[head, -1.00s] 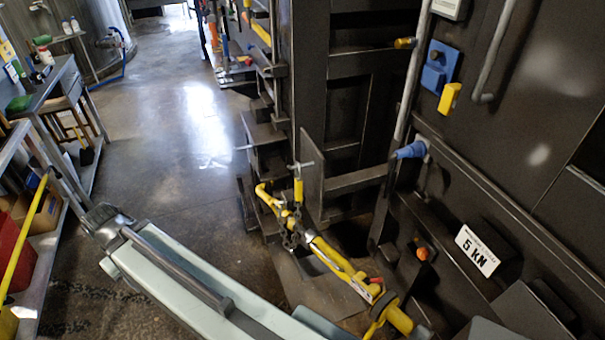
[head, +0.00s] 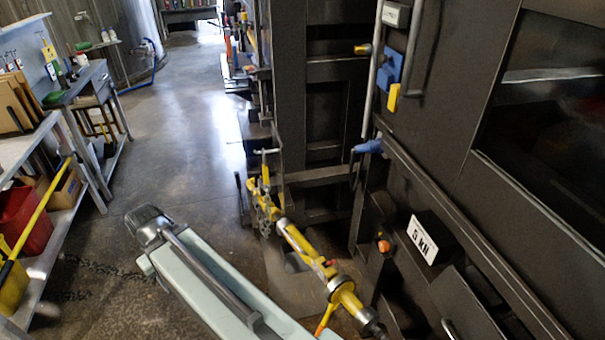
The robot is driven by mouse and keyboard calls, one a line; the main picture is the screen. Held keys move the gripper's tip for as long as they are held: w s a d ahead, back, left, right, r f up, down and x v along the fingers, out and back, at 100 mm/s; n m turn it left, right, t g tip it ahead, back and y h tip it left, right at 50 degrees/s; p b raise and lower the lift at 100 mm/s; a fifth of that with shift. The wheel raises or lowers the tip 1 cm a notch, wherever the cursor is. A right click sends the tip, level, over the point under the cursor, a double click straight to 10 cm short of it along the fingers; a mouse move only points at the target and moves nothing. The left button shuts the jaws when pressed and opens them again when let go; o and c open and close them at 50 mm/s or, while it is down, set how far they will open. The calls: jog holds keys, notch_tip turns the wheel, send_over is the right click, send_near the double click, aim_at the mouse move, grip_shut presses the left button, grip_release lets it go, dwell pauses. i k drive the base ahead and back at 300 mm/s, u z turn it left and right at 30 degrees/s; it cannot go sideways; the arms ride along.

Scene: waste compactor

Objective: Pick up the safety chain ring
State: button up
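A dark chain (head: 266,213) hangs bunched around the upper part of a yellow bar assembly (head: 305,250) beside the dark machine. I cannot make out a separate ring on it at this size. A second dark, chain-like line (head: 95,268) lies on the floor left of a pale beam (head: 205,275). The beam has a grey end piece and a grey rail along its top, and it crosses the bottom of the view. I cannot tell whether it is mine. I see no gripper fingers.
The dark machine (head: 440,180) fills the right side, with a white "5 KN" plate (head: 422,240) and a blue fitting (head: 370,146). A workbench (head: 75,85) and a shelf with a red bin (head: 25,222) stand left. The concrete aisle (head: 185,130) between is clear.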

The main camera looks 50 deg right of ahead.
aim_at(266, 173)
jog(key=u, duration=0.2)
jog(key=i, duration=0.75)
jog(key=z, duration=0.2)
jog(key=k, duration=0.8)
jog(key=u, duration=0.2)
jog(key=i, duration=0.95)
jog(key=z, duration=0.1)
